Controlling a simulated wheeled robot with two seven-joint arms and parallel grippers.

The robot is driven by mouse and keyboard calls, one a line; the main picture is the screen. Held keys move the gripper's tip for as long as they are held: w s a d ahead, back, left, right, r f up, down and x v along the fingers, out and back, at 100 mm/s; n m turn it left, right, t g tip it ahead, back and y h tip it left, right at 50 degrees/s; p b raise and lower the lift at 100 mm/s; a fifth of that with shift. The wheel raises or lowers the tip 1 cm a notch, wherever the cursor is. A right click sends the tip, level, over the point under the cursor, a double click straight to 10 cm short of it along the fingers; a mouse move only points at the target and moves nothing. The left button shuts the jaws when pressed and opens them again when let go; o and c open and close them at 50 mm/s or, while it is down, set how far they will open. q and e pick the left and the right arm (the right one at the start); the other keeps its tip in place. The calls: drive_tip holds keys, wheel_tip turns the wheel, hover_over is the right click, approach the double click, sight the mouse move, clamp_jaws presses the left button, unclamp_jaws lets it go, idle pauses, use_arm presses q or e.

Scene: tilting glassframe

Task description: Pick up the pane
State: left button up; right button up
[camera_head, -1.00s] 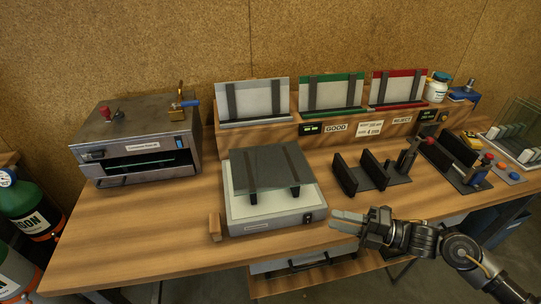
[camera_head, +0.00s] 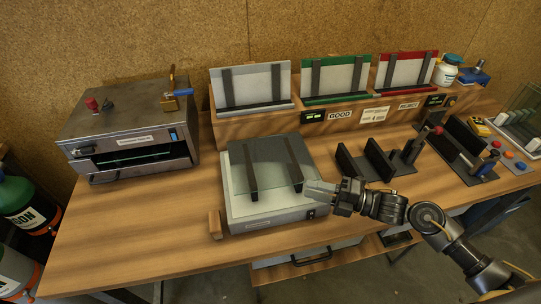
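A clear glass pane (camera_head: 262,176) rests tilted on two dark strips on a white, box-shaped stand (camera_head: 266,219) in the middle of the bench. The pane's lower edge faces the front. My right gripper (camera_head: 318,190) comes in from the right, with its fingertips at or very near the pane's lower right corner. I cannot tell whether they touch it or how far apart the fingers are. My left gripper is not in view.
A metal oven-like box (camera_head: 130,130) stands at the left. Behind are a grey rack (camera_head: 252,88), a green one (camera_head: 336,78) and a red one (camera_head: 406,70). A black slotted fixture (camera_head: 375,162) sits right of the stand. A wooden block (camera_head: 215,225) lies at its front left.

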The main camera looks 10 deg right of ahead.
drive_tip(key=shift+a, duration=0.2)
drive_tip(key=p+x, duration=0.3)
drive_tip(key=x, duration=0.1)
drive_tip(key=shift+w+a+r, duration=0.1)
drive_tip(key=shift+a+r, duration=0.05)
drive_tip(key=shift+a, duration=0.05)
drive_tip(key=shift+w+a, duration=0.1)
drive_tip(key=shift+a, duration=0.25)
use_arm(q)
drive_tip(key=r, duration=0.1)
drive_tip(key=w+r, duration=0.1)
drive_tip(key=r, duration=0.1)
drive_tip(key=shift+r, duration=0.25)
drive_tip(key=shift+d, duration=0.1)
use_arm(e)
drive_tip(key=shift+d, duration=0.1)
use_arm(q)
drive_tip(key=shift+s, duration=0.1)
use_arm(e)
clamp_jaws()
